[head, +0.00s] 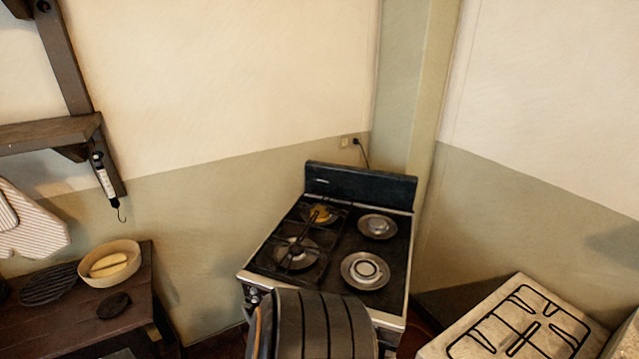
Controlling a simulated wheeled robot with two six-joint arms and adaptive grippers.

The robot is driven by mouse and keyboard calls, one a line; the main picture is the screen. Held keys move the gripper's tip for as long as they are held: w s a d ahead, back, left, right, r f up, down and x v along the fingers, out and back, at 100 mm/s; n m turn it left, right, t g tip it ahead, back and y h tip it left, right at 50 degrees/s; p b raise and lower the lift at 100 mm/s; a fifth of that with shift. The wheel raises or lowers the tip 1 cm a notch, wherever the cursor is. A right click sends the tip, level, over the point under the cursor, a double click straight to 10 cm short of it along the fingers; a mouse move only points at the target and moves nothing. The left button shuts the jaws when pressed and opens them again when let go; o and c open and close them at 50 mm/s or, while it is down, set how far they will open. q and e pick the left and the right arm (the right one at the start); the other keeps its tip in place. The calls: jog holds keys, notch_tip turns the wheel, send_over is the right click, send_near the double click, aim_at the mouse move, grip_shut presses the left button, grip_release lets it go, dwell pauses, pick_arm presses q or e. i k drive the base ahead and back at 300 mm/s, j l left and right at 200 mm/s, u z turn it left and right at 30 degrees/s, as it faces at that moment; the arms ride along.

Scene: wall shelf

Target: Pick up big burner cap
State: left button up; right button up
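A dark, flat round disc (113,305), which looks like a burner cap, lies on the brown wooden table (60,330) at the lower left, in front of a bowl. The stove (340,240) stands in the middle against the wall. Its front right burner (365,270) and back right burner (377,226) are uncovered by any grate. A black grate covers the left burners (296,253). Neither of my grippers is in view.
A pale bowl (110,264) with a yellowish thing in it and a round black rack (49,284) are on the table. A grey striped curved object (325,325) stands before the stove. Another black grate (520,325) lies on the pale counter at right.

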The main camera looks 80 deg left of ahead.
aim_at(114, 304)
jog(key=u, duration=4.25)
jog(key=i+j+z, duration=0.1)
jog(key=z, duration=0.4)
jog(key=j+z, duration=0.2)
jog(key=z, duration=0.25)
jog(key=j+z, duration=0.15)
jog(key=z, duration=0.35)
jog(key=j+z, duration=0.15)
jog(key=j, duration=0.4)
jog(key=j+z, duration=0.2)
jog(key=j, duration=0.3)
jog(key=j+z, duration=0.15)
jog(key=j, duration=0.4)
jog(key=k+j+z, duration=0.15)
jog(key=j, duration=0.35)
jog(key=j+z, duration=0.15)
jog(key=j, duration=0.4)
jog(key=k, duration=0.05)
